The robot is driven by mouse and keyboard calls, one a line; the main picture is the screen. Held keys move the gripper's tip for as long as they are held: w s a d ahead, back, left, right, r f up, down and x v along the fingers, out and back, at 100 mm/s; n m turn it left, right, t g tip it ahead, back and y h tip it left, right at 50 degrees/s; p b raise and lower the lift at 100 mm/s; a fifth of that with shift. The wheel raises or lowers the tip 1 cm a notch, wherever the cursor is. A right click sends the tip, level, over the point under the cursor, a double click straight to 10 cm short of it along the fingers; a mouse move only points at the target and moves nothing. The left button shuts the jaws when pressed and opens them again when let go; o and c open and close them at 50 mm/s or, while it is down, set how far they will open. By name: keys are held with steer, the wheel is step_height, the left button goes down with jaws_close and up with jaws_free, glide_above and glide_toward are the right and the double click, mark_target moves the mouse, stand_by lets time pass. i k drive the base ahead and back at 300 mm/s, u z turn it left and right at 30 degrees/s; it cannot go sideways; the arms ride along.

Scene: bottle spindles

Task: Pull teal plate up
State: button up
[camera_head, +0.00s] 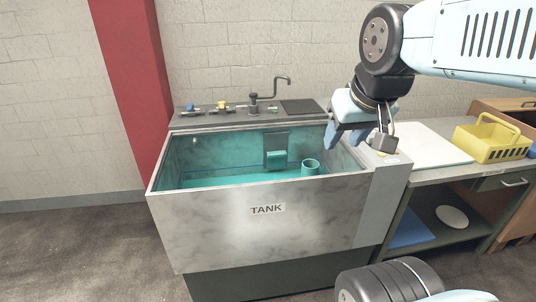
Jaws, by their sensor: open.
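A teal rectangular piece (277,160) shows low on the far inner wall of the tank (250,215), at the bottom of a darker upright panel (276,141). I cannot tell whether the piece and the panel are one part. My gripper (358,140) is open and empty above the tank's right end. It is to the right of the teal piece, higher in the picture, and apart from it. The lower edge of the teal piece is hard to make out against the teal inside of the tank.
A teal cup-like cylinder (310,167) stands in the tank, right of the teal piece. Small valves (221,106) and a bent tap (270,88) line the back ledge. On the right, a counter holds a white board (430,146) and a yellow basket (491,140).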

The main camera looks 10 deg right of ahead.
mark_target(276, 159)
steer(key=i, duration=0.85)
steer(key=z, duration=0.05)
